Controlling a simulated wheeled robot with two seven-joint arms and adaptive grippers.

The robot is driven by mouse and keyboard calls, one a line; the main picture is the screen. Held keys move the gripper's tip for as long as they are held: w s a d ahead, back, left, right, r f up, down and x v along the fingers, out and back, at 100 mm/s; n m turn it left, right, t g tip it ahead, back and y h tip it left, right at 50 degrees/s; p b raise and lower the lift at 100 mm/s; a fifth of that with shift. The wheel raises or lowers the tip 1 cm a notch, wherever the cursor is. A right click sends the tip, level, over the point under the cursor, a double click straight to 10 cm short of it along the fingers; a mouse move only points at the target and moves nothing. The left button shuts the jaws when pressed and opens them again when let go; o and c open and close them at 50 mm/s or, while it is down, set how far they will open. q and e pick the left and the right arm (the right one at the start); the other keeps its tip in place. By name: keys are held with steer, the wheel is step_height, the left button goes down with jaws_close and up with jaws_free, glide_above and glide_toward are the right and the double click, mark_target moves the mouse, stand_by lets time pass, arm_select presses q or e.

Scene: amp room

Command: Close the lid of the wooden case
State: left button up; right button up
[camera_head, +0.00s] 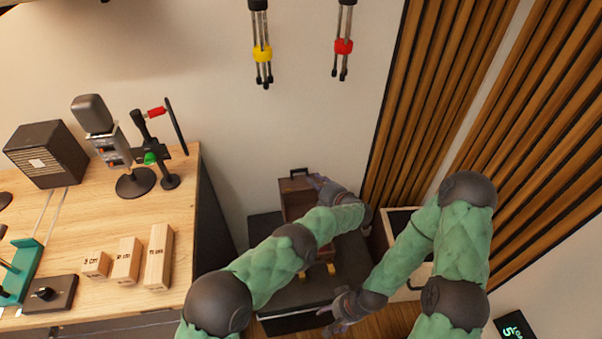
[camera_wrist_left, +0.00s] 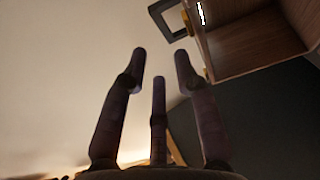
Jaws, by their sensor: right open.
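The wooden case (camera_head: 296,200) is brown and stands on a dark cabinet, its lid raised, with a dark handle at the top. My left arm hides much of it. In the left wrist view a brown wooden part of the case (camera_wrist_left: 252,45), with a black handle and brass-coloured fittings, is at the upper right. My left gripper (camera_head: 316,182) is close by the raised lid's upper right in the head view. Its fingers (camera_wrist_left: 160,58) are spread, with nothing between them. My right gripper (camera_head: 334,308) is open and empty, lower, in front of the cabinet.
The dark cabinet (camera_head: 262,228) stands between a wooden desk (camera_head: 215,150) and slatted wall panels (camera_head: 415,90). The desk carries a microphone (camera_head: 92,115), a speaker (camera_head: 48,153) and wooden blocks (camera_head: 158,258). A light-coloured box (camera_head: 398,222) is right of the cabinet.

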mark_target(300, 170)
arm_select(q)
steer(key=b+x, duration=0.3)
steer(key=x, duration=0.5)
steer(key=shift+w+a+f, duration=0.1)
steer(key=shift+f, duration=0.1)
steer(key=shift+w+a, duration=0.3)
steer(key=shift+w, duration=0.15)
jaws_close()
